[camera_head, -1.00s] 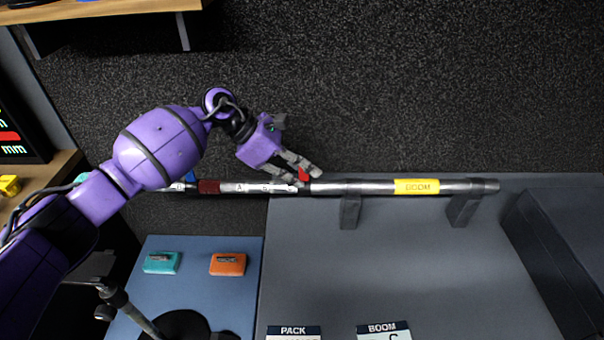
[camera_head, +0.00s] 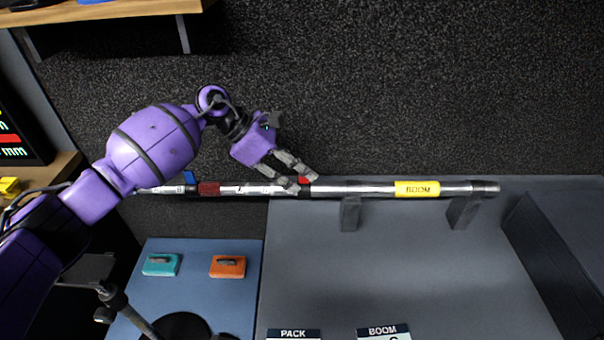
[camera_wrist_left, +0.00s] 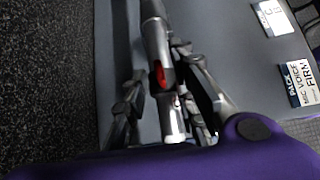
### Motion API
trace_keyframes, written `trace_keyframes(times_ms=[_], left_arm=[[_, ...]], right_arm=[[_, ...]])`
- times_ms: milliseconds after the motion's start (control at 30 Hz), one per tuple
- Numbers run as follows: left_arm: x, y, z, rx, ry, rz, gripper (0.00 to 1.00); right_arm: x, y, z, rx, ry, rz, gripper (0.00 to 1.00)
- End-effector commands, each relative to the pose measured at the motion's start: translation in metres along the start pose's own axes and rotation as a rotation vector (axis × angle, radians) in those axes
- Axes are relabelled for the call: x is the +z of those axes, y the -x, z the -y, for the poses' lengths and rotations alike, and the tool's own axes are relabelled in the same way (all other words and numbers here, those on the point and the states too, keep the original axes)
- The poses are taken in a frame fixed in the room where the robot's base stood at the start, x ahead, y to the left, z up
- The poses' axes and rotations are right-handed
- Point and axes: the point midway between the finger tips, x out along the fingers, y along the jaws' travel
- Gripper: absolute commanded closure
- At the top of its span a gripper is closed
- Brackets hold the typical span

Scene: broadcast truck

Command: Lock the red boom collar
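The boom pole (camera_head: 345,187) lies level across the middle of the head view, silver with a yellow BOOM label (camera_head: 417,188). The red collar lever (camera_head: 304,180) sits on its dark collar and is partly hidden by my fingers. It also shows in the left wrist view as a red strip (camera_wrist_left: 159,74) lying along the pole. My left gripper (camera_head: 303,182) is at the collar, its fingers apart on either side of the pole. In the left wrist view the pole runs between the spread fingers (camera_wrist_left: 160,68); contact cannot be told. My right gripper is not in view.
Two grey brackets (camera_head: 350,213) (camera_head: 464,211) stand under the pole. A dark red band (camera_head: 209,188) and a blue piece (camera_head: 191,177) are on its left part. A teal block (camera_head: 161,264) and an orange block (camera_head: 228,266) lie on the blue panel. The grey bench (camera_head: 400,270) is mostly clear.

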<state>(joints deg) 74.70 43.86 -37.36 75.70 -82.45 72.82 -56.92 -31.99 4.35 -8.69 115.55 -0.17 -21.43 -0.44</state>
Motion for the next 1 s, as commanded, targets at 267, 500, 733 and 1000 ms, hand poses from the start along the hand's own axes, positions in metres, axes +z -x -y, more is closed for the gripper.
trace_keyframes(times_ms=[267,500,733,1000], left_arm=[[0.0,0.061,-0.001,0.004,0.0,-0.001,0.75],[0.0,0.097,-0.001,0.003,0.0,0.001,0.75],[0.001,0.105,0.0,0.0,-0.001,0.001,0.75],[0.001,0.105,0.0,0.0,0.0,0.001,0.75]], right_arm=[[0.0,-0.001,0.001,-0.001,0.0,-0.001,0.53],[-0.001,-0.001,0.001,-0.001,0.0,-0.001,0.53],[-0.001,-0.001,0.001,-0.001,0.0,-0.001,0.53],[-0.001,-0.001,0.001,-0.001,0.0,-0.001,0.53]])
